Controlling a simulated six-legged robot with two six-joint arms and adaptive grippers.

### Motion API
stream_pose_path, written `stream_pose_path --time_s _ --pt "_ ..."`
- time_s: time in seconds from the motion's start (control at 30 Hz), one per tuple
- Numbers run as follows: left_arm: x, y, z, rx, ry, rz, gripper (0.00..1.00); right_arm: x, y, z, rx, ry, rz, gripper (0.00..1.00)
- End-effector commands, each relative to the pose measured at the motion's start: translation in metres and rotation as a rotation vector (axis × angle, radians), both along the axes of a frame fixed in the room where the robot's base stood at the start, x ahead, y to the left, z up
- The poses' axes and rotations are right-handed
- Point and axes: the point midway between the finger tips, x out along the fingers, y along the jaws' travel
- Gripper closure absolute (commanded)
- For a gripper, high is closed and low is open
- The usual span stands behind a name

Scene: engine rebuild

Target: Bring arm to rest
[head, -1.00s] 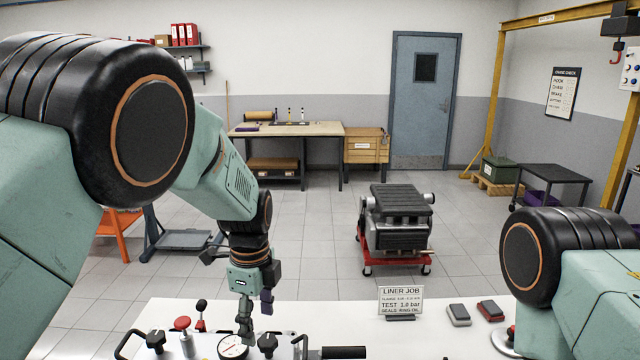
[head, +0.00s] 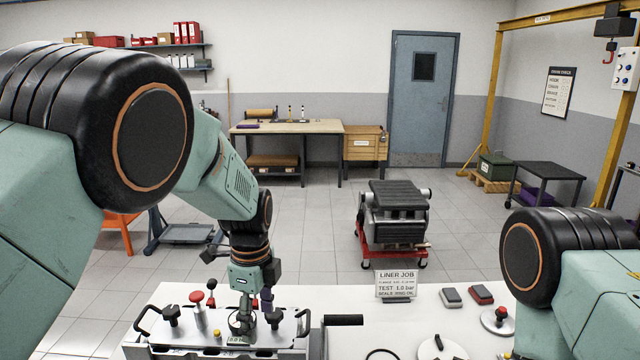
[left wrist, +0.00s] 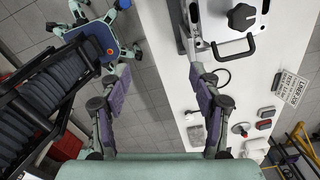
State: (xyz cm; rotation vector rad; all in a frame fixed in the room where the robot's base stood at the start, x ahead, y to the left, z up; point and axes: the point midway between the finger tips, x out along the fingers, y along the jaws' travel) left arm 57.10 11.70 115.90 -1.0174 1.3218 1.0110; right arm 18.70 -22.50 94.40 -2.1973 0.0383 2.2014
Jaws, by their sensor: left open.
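My left gripper (head: 256,318) points down at the end of my left arm, over the metal fixture (head: 175,335) at the front left of the white bench. In the head view, it overlaps the fixture's knobs and a small gauge; I cannot tell whether it touches them. The left wrist view shows its two fingers (left wrist: 134,30) spread wide, with nothing between them but floor and the bench edge. The fixture also shows in the left wrist view, beyond the right finger. My right arm's black joint is at the right; its gripper is out of view.
The white bench (head: 470,330) carries a LINER JOB sign (head: 396,284), a grey block (head: 451,298), a red block (head: 481,293) and a red-knobbed disc (head: 497,320). An engine (head: 395,215) stands on a red dolly behind. The floor between bench and back wall is mostly clear.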

Motion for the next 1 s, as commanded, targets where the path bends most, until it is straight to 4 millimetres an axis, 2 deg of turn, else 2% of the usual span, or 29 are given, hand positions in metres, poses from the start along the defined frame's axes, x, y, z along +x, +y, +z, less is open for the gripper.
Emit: stream_pose_path --time_s 0.03,0.27,0.37,0.47,0.57,0.7,0.83,1.0 --pt "-0.008 0.007 -0.017 0.003 0.011 0.053 0.37 0.000 0.000 0.000 0.000 -0.001 0.000 0.67" --pt "-0.033 0.033 -0.074 0.013 0.006 0.292 0.37 0.000 0.000 0.000 0.000 0.000 0.000 0.67" --pt "-0.052 0.046 -0.102 0.020 0.005 0.415 0.37 0.000 0.000 0.000 0.000 0.000 0.000 0.67" --pt "-0.079 0.060 -0.133 0.026 0.005 0.562 0.37 0.000 0.000 0.000 0.000 0.000 0.000 0.67" --pt "-0.120 0.076 -0.167 0.034 0.005 0.745 0.37 0.000 0.000 0.000 0.000 0.000 0.000 0.67" --pt "-0.190 0.096 -0.206 0.038 0.002 1.037 0.37 0.000 0.000 0.000 0.000 0.000 0.000 0.67" --pt "-0.256 0.107 -0.225 0.034 0.000 1.301 0.37 0.000 0.000 0.000 0.000 0.000 0.000 0.67" --pt "-0.326 0.113 -0.228 0.021 0.007 1.583 0.37 0.000 0.000 0.000 0.000 0.000 0.000 0.67"
